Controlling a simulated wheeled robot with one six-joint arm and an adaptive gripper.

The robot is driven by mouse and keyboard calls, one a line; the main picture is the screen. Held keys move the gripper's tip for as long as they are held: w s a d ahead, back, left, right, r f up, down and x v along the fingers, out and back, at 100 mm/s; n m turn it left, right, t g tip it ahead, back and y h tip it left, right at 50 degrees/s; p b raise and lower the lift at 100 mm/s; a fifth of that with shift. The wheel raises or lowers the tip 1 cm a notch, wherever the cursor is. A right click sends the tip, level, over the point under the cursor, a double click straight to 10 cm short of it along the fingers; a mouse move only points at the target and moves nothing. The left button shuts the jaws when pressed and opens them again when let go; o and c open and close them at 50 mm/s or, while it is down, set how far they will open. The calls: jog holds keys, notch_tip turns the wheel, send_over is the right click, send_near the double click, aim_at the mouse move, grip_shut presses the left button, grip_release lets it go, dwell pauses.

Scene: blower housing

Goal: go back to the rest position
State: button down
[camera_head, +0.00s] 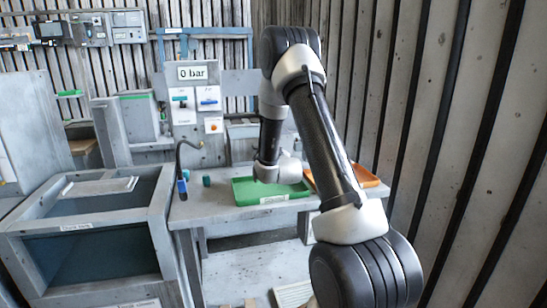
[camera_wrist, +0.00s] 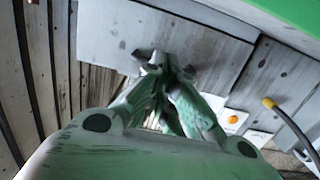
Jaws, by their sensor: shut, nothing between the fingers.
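My gripper (camera_wrist: 166,72) shows in the wrist view with its fingers together and nothing between them. A pale grey panel lies behind the fingertips there, and they look clear of any loose object. In the head view my arm reaches over the right side of the workbench (camera_head: 222,212), with its wrist above the green tray. I cannot make out the fingers in that view.
The green tray (camera_head: 243,191) and an orange tray (camera_head: 371,180) are on the bench. A blue-handled tool on a hose (camera_head: 182,188) and a small teal cup (camera_head: 206,181) stand left. A "0 bar" display (camera_head: 193,73) is behind.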

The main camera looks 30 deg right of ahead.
jog(key=v, duration=1)
